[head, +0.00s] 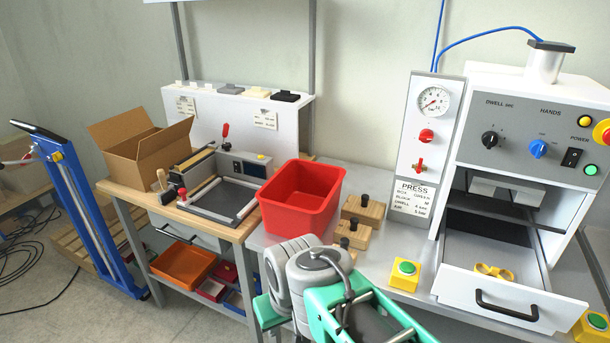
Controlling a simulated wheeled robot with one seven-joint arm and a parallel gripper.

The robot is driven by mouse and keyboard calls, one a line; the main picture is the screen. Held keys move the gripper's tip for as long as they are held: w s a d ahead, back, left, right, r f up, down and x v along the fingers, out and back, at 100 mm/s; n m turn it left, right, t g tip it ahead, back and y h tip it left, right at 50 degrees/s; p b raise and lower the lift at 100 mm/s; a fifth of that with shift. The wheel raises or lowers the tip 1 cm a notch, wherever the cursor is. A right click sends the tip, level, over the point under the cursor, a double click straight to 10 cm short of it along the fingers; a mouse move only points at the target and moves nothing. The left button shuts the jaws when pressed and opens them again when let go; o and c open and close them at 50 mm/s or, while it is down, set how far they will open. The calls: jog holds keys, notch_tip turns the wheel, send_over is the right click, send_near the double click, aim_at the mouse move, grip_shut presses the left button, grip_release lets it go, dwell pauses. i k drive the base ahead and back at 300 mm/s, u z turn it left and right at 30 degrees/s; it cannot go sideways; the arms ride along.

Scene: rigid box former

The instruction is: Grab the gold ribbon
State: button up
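A small looped gold piece (494,271), which looks like the gold ribbon, lies in the open white drawer (510,302) at the front of the press on the right. Grey and green links of my arm show at the bottom middle, left of the drawer. I cannot make out my gripper or its fingers in this view.
Yellow boxes with green buttons (404,275) stand on both sides of the drawer. The press housing (515,135) rises behind it. A red bin (301,200) and wooden blocks (362,210) stand to the left. An open cardboard box (145,148) is further left.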

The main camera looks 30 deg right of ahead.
aim_at(494, 271)
jog(key=u, duration=0.1)
jog(key=k, duration=0.1)
jog(key=z, duration=2.3)
